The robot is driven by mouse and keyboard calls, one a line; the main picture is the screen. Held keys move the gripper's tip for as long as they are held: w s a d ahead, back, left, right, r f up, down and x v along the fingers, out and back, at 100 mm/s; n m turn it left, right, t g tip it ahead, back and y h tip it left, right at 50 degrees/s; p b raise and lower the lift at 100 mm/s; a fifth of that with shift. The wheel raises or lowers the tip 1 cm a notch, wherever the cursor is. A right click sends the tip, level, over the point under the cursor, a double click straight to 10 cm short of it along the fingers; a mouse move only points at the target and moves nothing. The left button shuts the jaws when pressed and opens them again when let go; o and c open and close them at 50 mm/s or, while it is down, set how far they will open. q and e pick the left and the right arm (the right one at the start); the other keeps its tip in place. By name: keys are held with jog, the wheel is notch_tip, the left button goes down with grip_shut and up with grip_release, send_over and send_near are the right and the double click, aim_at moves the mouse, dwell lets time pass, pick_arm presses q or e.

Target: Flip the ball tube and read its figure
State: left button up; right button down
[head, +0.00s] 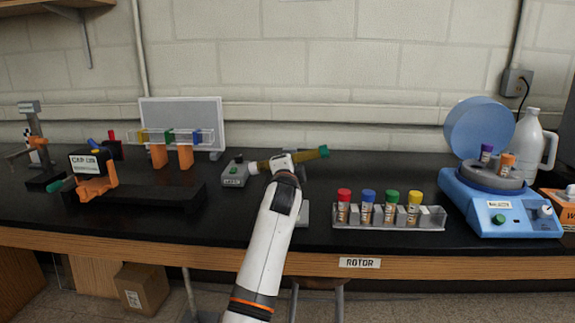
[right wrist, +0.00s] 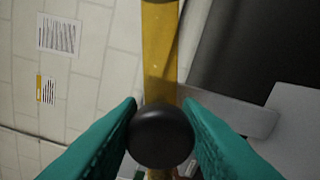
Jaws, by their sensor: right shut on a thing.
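The ball tube (head: 312,155) is a long amber tube with a green end at the right. It lies nearly level, slightly tilted, above the bench in the middle of the head view. My right gripper (head: 284,163) is shut across it and hides its middle. In the right wrist view, the amber tube (right wrist: 160,45) runs up from between the teal fingers of my right gripper (right wrist: 163,108). A dark round thing (right wrist: 162,136) sits between the fingers there. No figure on the tube can be read. My left gripper is not in view.
A small grey box (head: 235,173) stands left of the tube. A rack (head: 345,216) of colour-capped vials and a blue centrifuge (head: 500,205) stand to the right. A clear holder on orange posts (head: 158,156) and a black device with an orange clamp (head: 97,187) stand left.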

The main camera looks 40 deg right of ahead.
jog(key=shift+f, duration=0.15)
dwell(0.3)
jog(key=c, duration=1.1)
grip_release()
jog(key=shift+o, duration=0.2)
